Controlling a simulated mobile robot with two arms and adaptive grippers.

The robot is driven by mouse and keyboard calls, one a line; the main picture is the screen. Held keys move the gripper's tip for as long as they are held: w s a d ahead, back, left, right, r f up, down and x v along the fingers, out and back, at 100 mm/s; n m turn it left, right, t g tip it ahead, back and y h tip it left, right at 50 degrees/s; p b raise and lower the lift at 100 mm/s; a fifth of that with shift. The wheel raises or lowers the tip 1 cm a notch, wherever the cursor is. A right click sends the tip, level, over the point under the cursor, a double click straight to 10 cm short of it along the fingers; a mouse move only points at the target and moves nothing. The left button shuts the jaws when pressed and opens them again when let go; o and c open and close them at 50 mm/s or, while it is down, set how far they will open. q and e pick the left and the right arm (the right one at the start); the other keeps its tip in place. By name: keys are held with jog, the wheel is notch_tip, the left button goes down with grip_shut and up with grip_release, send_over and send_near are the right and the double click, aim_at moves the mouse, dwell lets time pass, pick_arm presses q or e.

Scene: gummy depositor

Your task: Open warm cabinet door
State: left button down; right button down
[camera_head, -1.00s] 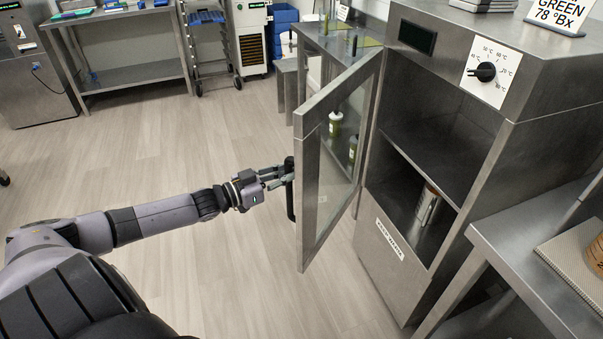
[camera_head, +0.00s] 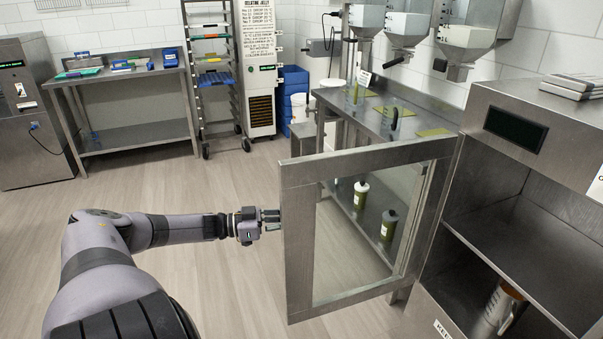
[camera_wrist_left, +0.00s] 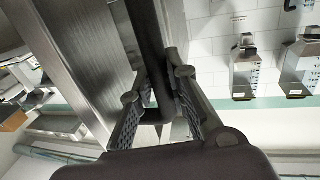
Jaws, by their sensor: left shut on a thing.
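The warm cabinet (camera_head: 525,225) stands at the right in the head view. Its glass-paned, steel-framed door (camera_head: 298,240) is swung wide open toward the left. My left gripper (camera_head: 271,220) is at the door's free edge, its fingertips partly hidden behind the frame. In the left wrist view my left gripper (camera_wrist_left: 158,108) is shut on the dark door handle (camera_wrist_left: 150,60), which runs between its two fingers. Inside the cabinet, a cylindrical container (camera_head: 498,308) with an orange-brown top stands in the lower compartment. My right gripper is not in view.
A steel table (camera_head: 385,125) with depositor hoppers (camera_head: 405,25) above it stands behind the door. Green-filled bottles (camera_head: 389,226) show through the glass. A tray rack (camera_head: 212,80) and another steel table (camera_head: 135,140) stand at the back left. The floor left of the door is clear.

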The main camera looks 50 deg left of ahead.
pick_arm(q)
jog(key=shift+w+a+f, duration=0.1)
jog(key=shift+w+a, duration=0.05)
jog(key=shift+a, duration=0.15)
jog(key=c, duration=1.5)
grip_release()
jog(key=shift+w, duration=0.1)
jog(key=shift+c, duration=0.2)
jog(key=v, duration=1.2)
